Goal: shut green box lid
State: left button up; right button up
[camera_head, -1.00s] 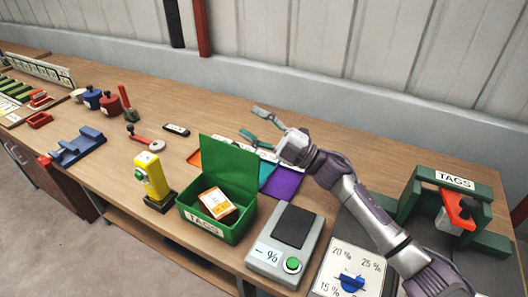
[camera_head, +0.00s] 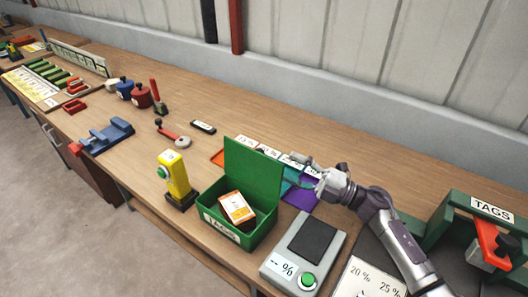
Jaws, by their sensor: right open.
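The green box (camera_head: 246,238) labelled TAGS stands near the table's front edge. Its green lid (camera_head: 252,168) stands up, open, hinged at the back. An orange-and-white tag stack (camera_head: 236,208) lies inside the box. My right gripper (camera_head: 288,174) is open and empty, just behind and to the right of the lid. The lid's edge partly hides its fingers, and I cannot tell whether they touch the lid. My left gripper is not in view.
A yellow device (camera_head: 174,175) stands left of the box. A grey scale (camera_head: 302,252) with a green button stands close on its right. Coloured mats (camera_head: 301,194) lie behind the lid. A green TAGS stand (camera_head: 455,212) is at the far right.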

aim_at(264, 155)
jog(key=x, duration=0.8)
jog(key=shift+a, duration=0.25)
grip_shut()
